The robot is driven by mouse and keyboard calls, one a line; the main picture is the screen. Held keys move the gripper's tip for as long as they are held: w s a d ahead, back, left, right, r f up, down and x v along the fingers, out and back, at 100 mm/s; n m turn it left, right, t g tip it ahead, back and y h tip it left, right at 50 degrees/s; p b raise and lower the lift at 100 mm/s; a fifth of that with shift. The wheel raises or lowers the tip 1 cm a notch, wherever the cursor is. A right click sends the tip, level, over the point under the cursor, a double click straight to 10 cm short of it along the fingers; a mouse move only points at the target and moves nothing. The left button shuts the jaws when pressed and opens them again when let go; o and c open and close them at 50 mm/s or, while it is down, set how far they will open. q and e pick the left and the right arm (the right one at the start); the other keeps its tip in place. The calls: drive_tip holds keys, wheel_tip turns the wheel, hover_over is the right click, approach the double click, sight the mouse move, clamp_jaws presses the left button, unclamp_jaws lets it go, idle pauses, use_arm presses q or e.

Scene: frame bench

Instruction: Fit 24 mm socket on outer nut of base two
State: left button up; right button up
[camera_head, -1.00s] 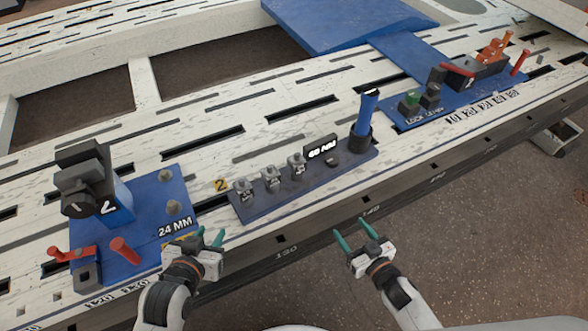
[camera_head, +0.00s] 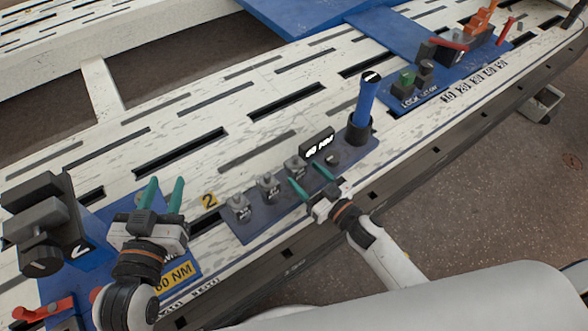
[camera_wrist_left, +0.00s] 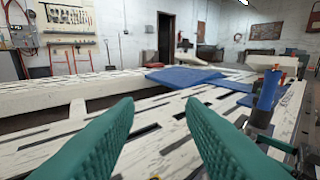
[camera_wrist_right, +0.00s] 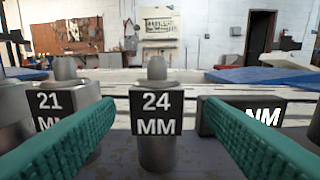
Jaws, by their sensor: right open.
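The 24 mm socket (camera_wrist_right: 157,125) is a grey cylinder with a black label, centred in the right wrist view; in the head view it is the rightmost (camera_head: 295,168) of three sockets on a blue rack (camera_head: 262,222). My right gripper (camera_head: 311,174) is open in front of it, its fingers either side of the socket in the wrist view and nothing held.
The 21 mm socket (camera_wrist_right: 55,115) stands close left of the 24 mm one, and a black label block (camera_wrist_right: 245,117) close right. A blue-handled tool (camera_head: 364,108) stands upright at the rack's right end. Another blue fixture plate (camera_head: 420,92) lies further right.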

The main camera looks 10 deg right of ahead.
sight(291, 161)
drive_tip(key=shift+x, duration=0.95)
drive_tip(key=b+x, duration=0.1)
drive_tip(key=x, duration=0.3)
drive_tip(key=shift+s+a+r+b, duration=0.1)
drive_tip(key=shift+a+b, duration=0.05)
drive_tip(key=shift+b, duration=0.15)
drive_tip(key=shift+w+a, duration=0.15)
drive_tip(key=shift+w, duration=0.15)
use_arm(q)
wheel_tip(291, 161, up, 7)
drive_tip(key=t+h, duration=0.2)
drive_tip(key=t, duration=0.3)
drive_tip(key=shift+s+d+f, duration=0.15)
drive_tip(key=shift+s+d, duration=0.1)
drive_tip(key=shift+d, duration=0.2)
use_arm(e)
drive_tip(key=c, duration=1.2)
